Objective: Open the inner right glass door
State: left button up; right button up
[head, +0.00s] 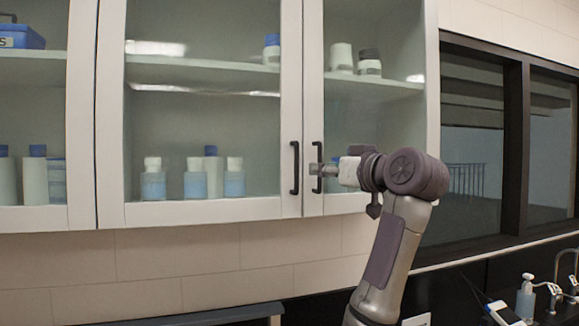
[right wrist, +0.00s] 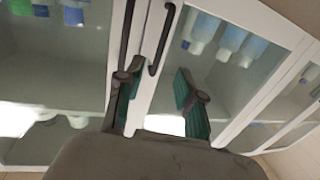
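The wall cabinet's wide middle glass door (head: 200,212) and narrower right glass door (head: 430,120) both look shut. Their black upright handles stand side by side: the middle door's handle (head: 295,168) and the right door's handle (head: 317,150). My right gripper (head: 314,170) points left at handle height and partly covers the right door's handle in the head view. In the right wrist view, my right gripper (right wrist: 155,98) is open, and one handle (right wrist: 163,40) ends between its fingers. The other handle (right wrist: 126,45) lines up with the left finger. Contact cannot be told. My left gripper is out of view.
Behind the glass stand several bottles, including a white and blue one (head: 234,178). A dark-framed window (head: 515,140) is to the right. Below are a tiled wall (head: 140,270) and a counter with a pump bottle (head: 526,297).

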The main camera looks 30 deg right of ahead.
aim_at(298, 166)
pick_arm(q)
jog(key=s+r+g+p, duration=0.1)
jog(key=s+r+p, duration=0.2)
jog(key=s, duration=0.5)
pick_arm(e)
jog(key=w, duration=0.2)
jog(key=w+p, duration=0.1)
jog(key=w, duration=0.5)
jog(key=shift+r+p, duration=0.25)
jog(key=shift+p, duration=0.15)
jog(key=w+p, duration=0.1)
jog(key=w, duration=0.2)
jog(key=shift+w+d+f+p, duration=0.1)
jog(key=shift+d+p, duration=0.05)
jog(key=shift+p, duration=0.2)
jog(key=shift+w, duration=0.1)
jog(key=shift+w+f, duration=0.1)
jog(key=shift+w, duration=0.05)
jog(key=shift+c, duration=0.3)
jog(key=c, duration=0.5)
grip_shut()
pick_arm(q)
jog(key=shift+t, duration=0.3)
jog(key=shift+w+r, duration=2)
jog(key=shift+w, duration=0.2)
